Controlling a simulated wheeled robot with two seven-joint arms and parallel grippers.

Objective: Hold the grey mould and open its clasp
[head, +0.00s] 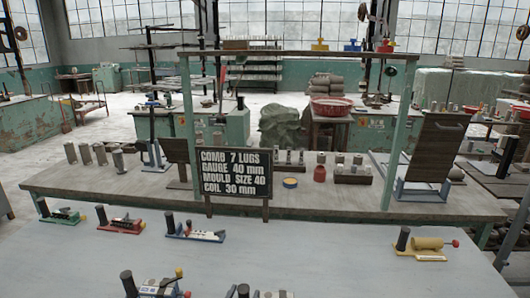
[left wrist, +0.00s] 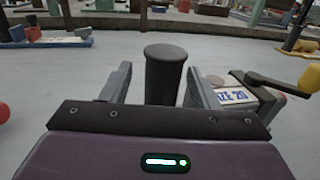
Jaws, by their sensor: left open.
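The grey mould (head: 272,294) stands at the bottom edge of the head view, mostly cut off. Its upright black post (head: 243,290) is in the middle of the left wrist view (left wrist: 164,75). Right of it there, the mould body (left wrist: 240,98) carries a white plate ending in "ZE 20", partly hidden by a finger. A dark lever with a yellow knob (left wrist: 311,76) juts out to the right. I cannot tell the clasp's state. My left gripper (left wrist: 160,82) is open, one finger on each side of the post, with gaps visible. My right gripper is not in view.
A blue mould (head: 158,288) with a yellow knob stands close on the left. Other moulds (head: 195,234) and a yellow one (head: 424,246) stand farther back. A black sign (head: 234,172) reads "MOULD SIZE 40". The table's (head: 330,262) middle is clear.

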